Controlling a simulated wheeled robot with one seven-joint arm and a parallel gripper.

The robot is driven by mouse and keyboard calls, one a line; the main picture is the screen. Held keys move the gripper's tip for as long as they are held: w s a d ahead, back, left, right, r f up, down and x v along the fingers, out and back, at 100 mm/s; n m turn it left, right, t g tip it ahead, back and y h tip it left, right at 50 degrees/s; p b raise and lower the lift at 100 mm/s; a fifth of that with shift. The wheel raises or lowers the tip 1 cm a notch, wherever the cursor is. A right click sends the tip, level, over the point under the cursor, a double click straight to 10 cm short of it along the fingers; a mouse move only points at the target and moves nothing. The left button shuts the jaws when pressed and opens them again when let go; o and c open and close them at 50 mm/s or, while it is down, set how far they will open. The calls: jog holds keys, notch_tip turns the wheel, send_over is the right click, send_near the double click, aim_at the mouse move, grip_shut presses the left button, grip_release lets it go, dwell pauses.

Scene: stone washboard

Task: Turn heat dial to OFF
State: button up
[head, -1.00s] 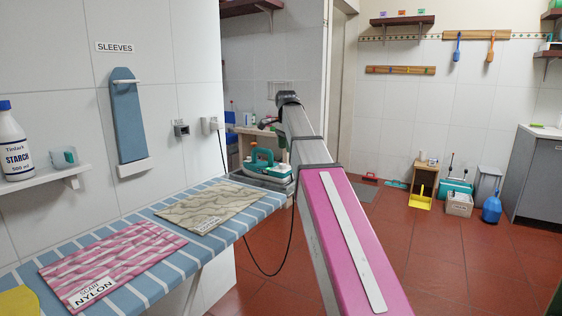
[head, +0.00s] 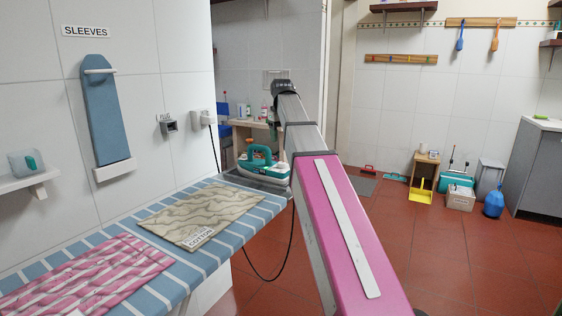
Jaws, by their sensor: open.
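A teal and white iron (head: 258,172) rests on a grey stand at the far end of the striped ironing board (head: 226,250). Its heat dial is too small to make out, and its setting cannot be read. My arm reaches forward past the board's right side and overlaps the iron's right edge. My gripper (head: 272,124) shows as a small dark shape below the arm's far end, above and just behind the iron in the picture. It is open, appears empty and is partly hidden. I cannot tell its exact distance from the iron.
A patterned cloth (head: 202,215) and a pink striped cloth (head: 88,275) lie on the board. A dark cord (head: 268,279) hangs off its right side. A wall socket (head: 168,126) and a shelf (head: 28,179) are on the left. The red floor on the right is mostly clear.

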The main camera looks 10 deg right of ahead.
aim_at(282, 163)
notch_tip(282, 163, down, 11)
jog(key=shift+r, duration=0.2)
dwell(0.3)
jog(key=c, duration=0.9)
